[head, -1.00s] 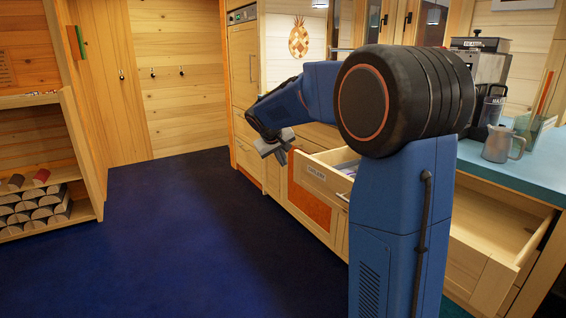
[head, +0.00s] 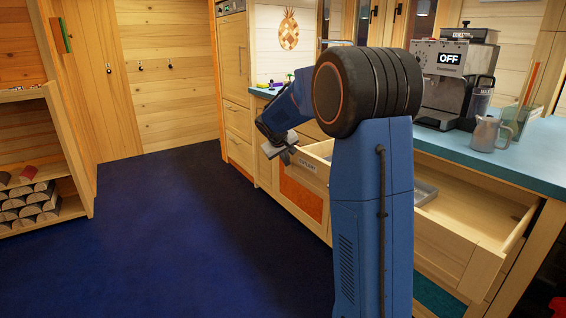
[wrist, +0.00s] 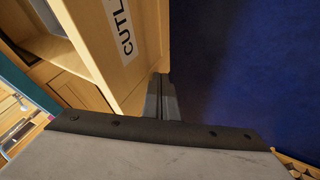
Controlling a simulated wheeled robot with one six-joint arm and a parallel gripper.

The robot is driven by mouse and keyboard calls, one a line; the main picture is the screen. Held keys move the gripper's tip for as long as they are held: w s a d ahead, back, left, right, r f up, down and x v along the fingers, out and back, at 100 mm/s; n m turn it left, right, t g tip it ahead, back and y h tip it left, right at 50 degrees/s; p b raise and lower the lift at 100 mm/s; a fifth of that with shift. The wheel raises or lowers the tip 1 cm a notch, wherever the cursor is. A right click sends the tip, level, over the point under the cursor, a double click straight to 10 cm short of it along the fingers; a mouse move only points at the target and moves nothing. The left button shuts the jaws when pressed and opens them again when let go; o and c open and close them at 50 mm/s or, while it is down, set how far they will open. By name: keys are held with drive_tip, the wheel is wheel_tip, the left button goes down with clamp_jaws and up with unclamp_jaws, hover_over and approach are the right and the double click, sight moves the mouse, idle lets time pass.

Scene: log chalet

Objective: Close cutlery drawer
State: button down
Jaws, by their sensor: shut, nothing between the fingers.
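The cutlery drawer (head: 312,176) stands open from the counter in the head view, with a white label on its wooden front. Its front and part of the label, reading "CUTL", fill the upper middle of the wrist view (wrist: 108,65). My gripper (head: 284,155) is at the outer side of this front, near its far end. Its fingers (wrist: 162,97) are together and empty, close to the edge of the front. I cannot tell whether they touch it.
A coffee machine (head: 455,75) and a metal jug (head: 487,134) stand on the blue counter (head: 540,160). The dark blue floor (head: 170,230) is clear on the left.

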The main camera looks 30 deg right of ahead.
drive_tip(key=d, duration=1.1)
drive_tip(key=w+d, duration=0.1)
drive_tip(key=d, duration=0.9)
drive_tip(key=w+d, duration=0.1)
drive_tip(key=d, duration=1)
drive_tip(key=shift+w+d, duration=0.25)
drive_tip(key=shift+d, duration=0.05)
